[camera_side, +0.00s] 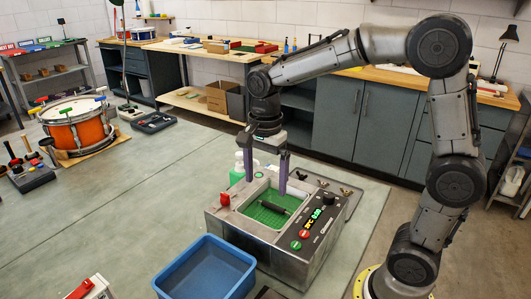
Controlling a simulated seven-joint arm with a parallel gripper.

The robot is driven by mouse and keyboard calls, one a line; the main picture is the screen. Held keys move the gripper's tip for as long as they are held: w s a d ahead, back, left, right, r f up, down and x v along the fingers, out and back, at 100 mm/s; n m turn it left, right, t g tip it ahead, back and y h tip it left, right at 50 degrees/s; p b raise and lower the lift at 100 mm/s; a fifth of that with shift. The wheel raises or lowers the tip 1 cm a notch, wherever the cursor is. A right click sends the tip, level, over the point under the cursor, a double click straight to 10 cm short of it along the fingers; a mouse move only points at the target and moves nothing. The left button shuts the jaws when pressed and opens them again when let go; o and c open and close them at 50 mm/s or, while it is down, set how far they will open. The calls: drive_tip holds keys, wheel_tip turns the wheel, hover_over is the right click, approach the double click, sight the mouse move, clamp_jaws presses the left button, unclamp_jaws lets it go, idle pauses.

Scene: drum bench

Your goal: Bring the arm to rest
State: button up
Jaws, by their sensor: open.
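My gripper (266,184) points straight down with its two purple fingers apart. It is over the far side of a grey metal machine (287,256) with a green-floored basin (265,215). I see nothing between the fingers. A dark rod-shaped piece (273,207) lies in the basin, below and a little right of the fingertips. I cannot tell how far above the basin floor the fingertips are. My arm arches from its base at the right up and over to the machine.
A blue bin (208,270) stands in front of the machine. An orange drum (78,127) and a tool tray (153,122) sit farther left. The middle left of the bench (120,200) is clear.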

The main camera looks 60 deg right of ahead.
wheel_tip(320, 180, up, 8)
drive_tip(key=shift+f, duration=0.1)
idle(0.6)
drive_tip(key=s+r+n+t, duration=0.3)
drive_tip(key=s, duration=0.7)
drive_tip(key=s+f+n+t, duration=0.2)
drive_tip(key=s+f+n, duration=0.5)
drive_tip(key=n, duration=0.8)
drive_tip(key=shift+a+f+t, duration=0.2)
drive_tip(key=shift+a+t, duration=0.1)
drive_tip(key=shift+a, duration=0.1)
